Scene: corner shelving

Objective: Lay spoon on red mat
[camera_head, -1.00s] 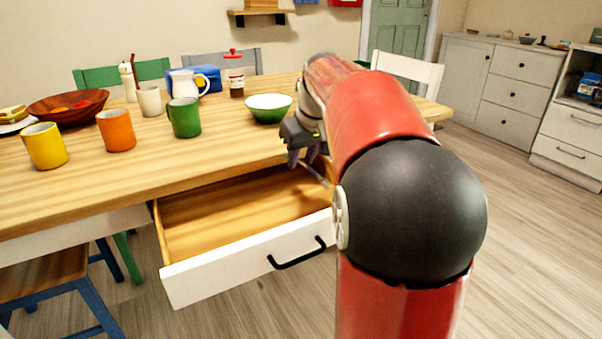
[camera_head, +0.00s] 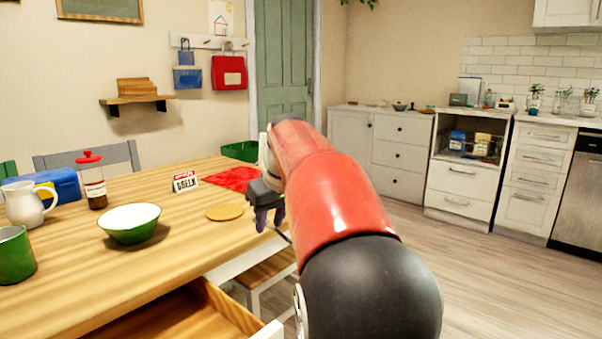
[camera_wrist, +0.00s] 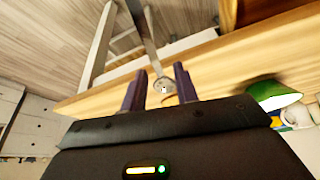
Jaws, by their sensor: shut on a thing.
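My gripper (camera_head: 266,218) is shut on the spoon (camera_head: 283,236), beside the right edge of the wooden table. In the wrist view the grey metal spoon (camera_wrist: 148,42) reaches up and away from between the two purple fingers of my gripper (camera_wrist: 160,80). The end between the fingers is partly hidden. The red mat (camera_head: 230,178) lies flat on the far right part of the table, behind and left of my gripper. My arm hides some of the space to its right.
A round cork coaster (camera_head: 225,212) lies just left of my gripper. A small sign (camera_head: 185,181) stands by the mat, and a green tray (camera_head: 241,150) is behind it. A green bowl (camera_head: 131,223) stands further left. An open drawer (camera_head: 187,314) sticks out at the front.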

